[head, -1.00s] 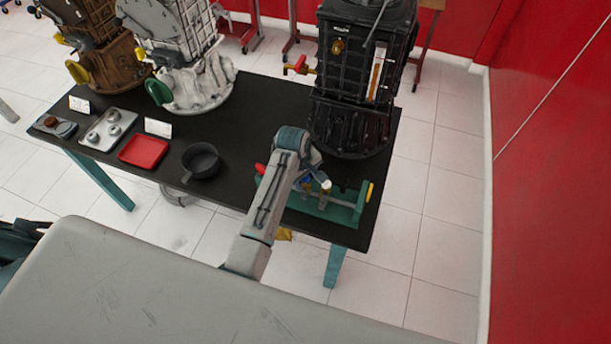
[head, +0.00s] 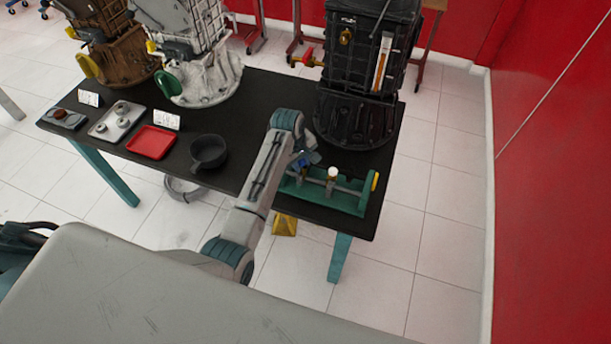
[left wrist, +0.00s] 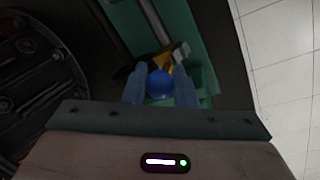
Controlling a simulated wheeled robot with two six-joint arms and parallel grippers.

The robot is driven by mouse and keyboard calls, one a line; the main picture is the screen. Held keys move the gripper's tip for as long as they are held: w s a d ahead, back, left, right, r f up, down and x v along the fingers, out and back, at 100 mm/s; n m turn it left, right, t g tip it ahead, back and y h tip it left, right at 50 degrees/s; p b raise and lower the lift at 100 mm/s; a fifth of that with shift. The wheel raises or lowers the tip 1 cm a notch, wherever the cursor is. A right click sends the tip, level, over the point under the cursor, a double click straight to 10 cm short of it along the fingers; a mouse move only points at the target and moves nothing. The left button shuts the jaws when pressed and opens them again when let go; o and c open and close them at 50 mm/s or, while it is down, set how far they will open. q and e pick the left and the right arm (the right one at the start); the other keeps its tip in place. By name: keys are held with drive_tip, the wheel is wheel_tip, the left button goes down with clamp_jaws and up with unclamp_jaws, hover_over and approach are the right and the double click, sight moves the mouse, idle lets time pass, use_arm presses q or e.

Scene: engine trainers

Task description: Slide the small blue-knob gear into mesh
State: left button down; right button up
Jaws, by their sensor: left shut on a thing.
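The gear trainer is a long green stand (head: 345,203) with a grey shaft along it, at the table's front right; it also shows in the left wrist view (left wrist: 120,18). My left gripper (head: 304,160) is over the left part of the stand. In the left wrist view, the round blue knob (left wrist: 160,84) sits between the two blue-grey fingers of my left gripper (left wrist: 160,90), which is shut on it. The gear under the knob is mostly hidden, so I cannot tell whether its teeth mesh. A white knob (head: 333,173) stands just to the right. My right gripper is not in view.
A black engine (head: 362,90) stands close behind the stand on the dark table (head: 255,95). A dark pan (head: 208,152), a red tray (head: 151,143) and a grey tray (head: 117,121) lie to the left. A yellow knob (head: 375,181) is at the stand's right end.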

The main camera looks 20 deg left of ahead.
use_arm(q)
drive_tip(key=shift+a, duration=0.15)
drive_tip(key=c, duration=1.2)
unclamp_jaws()
drive_tip(key=shift+a, duration=0.1)
drive_tip(key=shift+r, duration=0.55)
drive_tip(key=r+b, duration=0.1)
drive_tip(key=r, duration=0.2)
drive_tip(key=s+a+r+b, duration=0.1)
drive_tip(key=r, duration=0.2)
drive_tip(key=r+b, duration=0.1)
drive_tip(key=r, duration=0.2)
drive_tip(key=shift+s+a+r, duration=0.2)
drive_tip(key=shift+s+r, duration=0.05)
drive_tip(key=shift+s, duration=0.1)
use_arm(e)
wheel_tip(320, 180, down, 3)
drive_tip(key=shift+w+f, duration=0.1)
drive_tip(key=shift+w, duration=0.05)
